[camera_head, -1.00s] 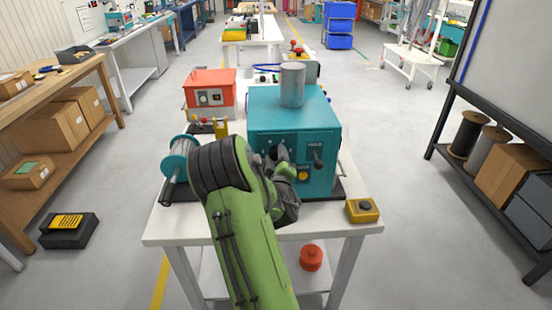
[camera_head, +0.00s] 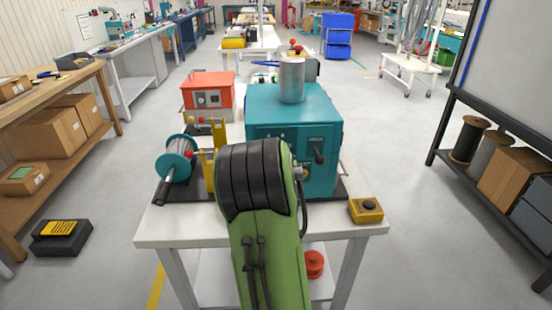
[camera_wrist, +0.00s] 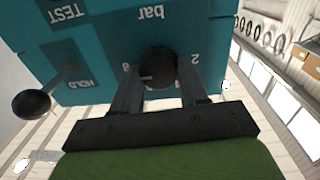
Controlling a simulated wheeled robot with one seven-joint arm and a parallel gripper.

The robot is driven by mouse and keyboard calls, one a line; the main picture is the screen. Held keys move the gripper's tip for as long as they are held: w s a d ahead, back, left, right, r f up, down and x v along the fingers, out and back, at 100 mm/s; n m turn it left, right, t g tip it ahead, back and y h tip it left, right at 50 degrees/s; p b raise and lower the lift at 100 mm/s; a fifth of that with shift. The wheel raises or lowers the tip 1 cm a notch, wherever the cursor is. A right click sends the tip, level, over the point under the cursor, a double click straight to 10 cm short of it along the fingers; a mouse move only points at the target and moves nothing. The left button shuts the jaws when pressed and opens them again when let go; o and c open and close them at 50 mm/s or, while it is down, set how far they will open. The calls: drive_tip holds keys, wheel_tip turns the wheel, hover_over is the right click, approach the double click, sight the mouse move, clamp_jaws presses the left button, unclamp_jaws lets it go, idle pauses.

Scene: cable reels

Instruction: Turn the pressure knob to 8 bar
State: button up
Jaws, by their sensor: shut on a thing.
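The teal test box (camera_head: 270,122) stands on the white table, a metal cylinder (camera_head: 291,80) on its top. In the wrist view its panel is upside down, with the dark round pressure knob (camera_wrist: 158,66) under the word "bar" and the figures 8 and 2 at its sides. A small light mark shows on the knob; I cannot read its exact setting. My gripper (camera_wrist: 160,86) has one finger on each side of the knob and is shut on it. In the head view my green arm hides the gripper and knob.
A black-balled lever (camera_wrist: 32,104) beside TEST and HOLD labels juts from the panel near the knob; it also shows in the head view (camera_head: 318,158). A teal reel (camera_head: 176,160) lies left, a yellow button box (camera_head: 366,211) right. A red box (camera_head: 208,96) stands behind.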

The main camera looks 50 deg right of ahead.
drive_tip(key=shift+f+m, duration=0.2)
drive_tip(key=shift+m, duration=0.1)
drive_tip(key=o, duration=1.1)
drive_tip(key=shift+r, duration=0.15)
drive_tip(key=shift+c, duration=0.2)
drive_tip(key=shift+b, duration=0.35)
